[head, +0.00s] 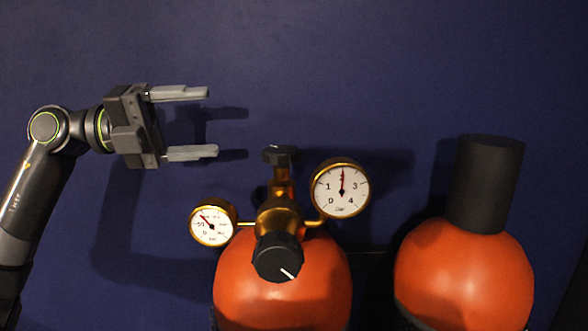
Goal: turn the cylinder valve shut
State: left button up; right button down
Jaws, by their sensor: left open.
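The cylinder valve (283,185) is a brass body with a small dark handwheel (280,154) on top. It stands on an orange cylinder (245,285) at the centre bottom. A black knob (277,259) with a white mark faces me on the front of the brass regulator. My left gripper (214,123) is open and empty, its fingers pointing right. In the picture it is up and left of the handwheel, apart from it. My right gripper is not in view.
A left gauge (213,223) and a larger right gauge (341,188) flank the brass regulator. A second orange cylinder (465,270) with a black cap (486,180) stands at right. A dark blue wall (400,60) lies behind; the upper area is clear.

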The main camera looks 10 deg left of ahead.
pick_arm(q)
jog(key=s+a+f+m+t+y+b, duration=0.2)
jog(key=s+f+m+t+b, duration=0.2)
jog(key=m, duration=0.5)
jog(key=m+p, duration=0.3)
jog(key=p, duration=0.4)
send_near(295, 147)
jog(key=shift+x, duration=2.5)
jog(key=shift+f+p+x, duration=0.2)
jog(key=shift+p+x, duration=0.3)
jog(key=shift+x, duration=0.75)
jog(key=shift+f+p+x, duration=0.25)
jog(key=shift+p+x, duration=0.2)
jog(key=shift+x, duration=0.8)
